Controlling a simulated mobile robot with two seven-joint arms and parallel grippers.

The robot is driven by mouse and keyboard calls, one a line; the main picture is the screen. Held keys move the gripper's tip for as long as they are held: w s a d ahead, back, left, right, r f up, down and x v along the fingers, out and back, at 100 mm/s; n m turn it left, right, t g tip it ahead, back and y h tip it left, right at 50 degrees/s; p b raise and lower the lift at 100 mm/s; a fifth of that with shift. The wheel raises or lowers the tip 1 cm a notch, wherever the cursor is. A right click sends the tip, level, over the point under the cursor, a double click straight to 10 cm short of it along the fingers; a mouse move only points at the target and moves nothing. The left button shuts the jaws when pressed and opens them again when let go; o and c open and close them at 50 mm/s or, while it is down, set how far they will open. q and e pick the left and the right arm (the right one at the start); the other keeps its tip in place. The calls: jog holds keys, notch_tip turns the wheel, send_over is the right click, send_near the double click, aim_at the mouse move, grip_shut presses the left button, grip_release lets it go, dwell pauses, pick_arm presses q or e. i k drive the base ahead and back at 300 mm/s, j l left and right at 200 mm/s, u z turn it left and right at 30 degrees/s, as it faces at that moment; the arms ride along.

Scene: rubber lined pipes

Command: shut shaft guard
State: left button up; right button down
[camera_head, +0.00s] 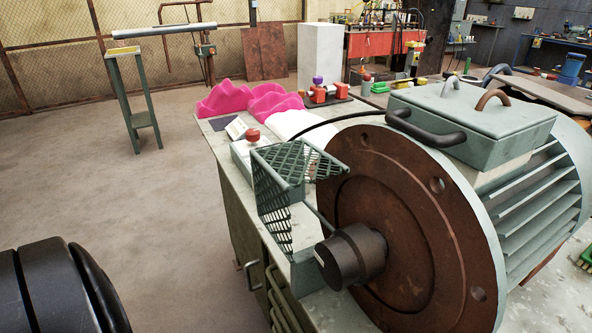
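The shaft guard (272,215) is a green mesh cage on the cabinet top, left of the motor's brown flange (400,235). Its mesh panels stand up behind and to the left of the dark shaft (350,257). The shaft sticks out toward the front left and is uncovered, so the guard looks open. A thin rod (318,217) shows between the guard and the flange. Neither of my grippers shows. A black rounded part at the lower left looks like part of my arm, but I cannot be sure.
The cabinet (243,228) under the guard has a front handle (252,276). A box with a red button (253,135) stands just behind the guard. Pink cloth (250,99) lies farther back. A green stand (136,100) is at the back left. The floor left of the cabinet is clear.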

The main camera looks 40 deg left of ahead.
aim_at(279, 169)
jog(key=j+z, duration=0.35)
jog(key=k+j+z, duration=0.1)
jog(key=j+z, duration=0.3)
jog(key=j, duration=0.15)
jog(key=k+j+z, duration=0.15)
jog(key=j+z, duration=0.2)
jog(key=k+j, duration=0.15)
jog(key=j, duration=0.2)
jog(key=k+j, duration=0.15)
jog(key=j, duration=0.2)
jog(key=k+j, duration=0.1)
jog(key=j, duration=0.25)
jog(key=k+j+z, duration=0.1)
jog(key=j, duration=0.25)
jog(key=k, duration=0.35)
